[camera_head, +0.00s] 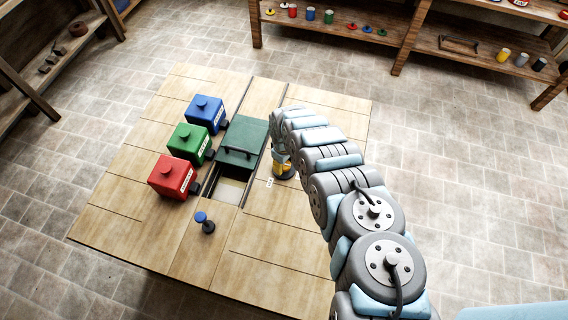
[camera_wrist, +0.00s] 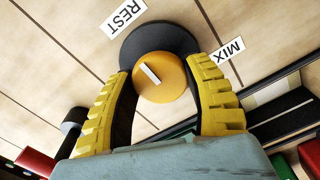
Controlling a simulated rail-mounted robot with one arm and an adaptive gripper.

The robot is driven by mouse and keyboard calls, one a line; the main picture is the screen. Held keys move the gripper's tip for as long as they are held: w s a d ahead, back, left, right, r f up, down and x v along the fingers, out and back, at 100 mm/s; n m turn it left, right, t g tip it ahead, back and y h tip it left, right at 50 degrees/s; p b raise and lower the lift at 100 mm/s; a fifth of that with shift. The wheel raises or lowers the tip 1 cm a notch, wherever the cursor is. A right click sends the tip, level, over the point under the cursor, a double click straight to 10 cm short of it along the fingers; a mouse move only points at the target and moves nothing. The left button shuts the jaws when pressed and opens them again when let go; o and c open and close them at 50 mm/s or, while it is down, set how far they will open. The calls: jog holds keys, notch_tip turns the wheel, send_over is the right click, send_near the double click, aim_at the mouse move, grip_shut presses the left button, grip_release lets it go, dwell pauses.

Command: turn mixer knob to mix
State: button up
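The mixer knob (camera_wrist: 168,84) is a round orange dial with a white pointer mark on a black round base (camera_wrist: 158,38). The pointer slants toward the REST label (camera_wrist: 122,17). The MIX label (camera_wrist: 230,60) is to the right of the knob. My gripper (camera_wrist: 161,78) has one yellow finger on each side of the knob, and the fingertips appear to press against it. In the head view my gripper (camera_head: 283,166) reaches down to the table right of the green lid, and largely hides the knob.
A green lid (camera_head: 240,135) with a handle sits beside an open recess (camera_head: 229,191) in the wooden table (camera_head: 130,208). Blue (camera_head: 206,115), green (camera_head: 189,144) and red (camera_head: 173,177) boxes stand left of it. A small blue-topped post (camera_head: 205,223) stands in front. Shelves line the back.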

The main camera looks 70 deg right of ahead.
jog(key=c, duration=0.4)
jog(key=shift+o, duration=0.2)
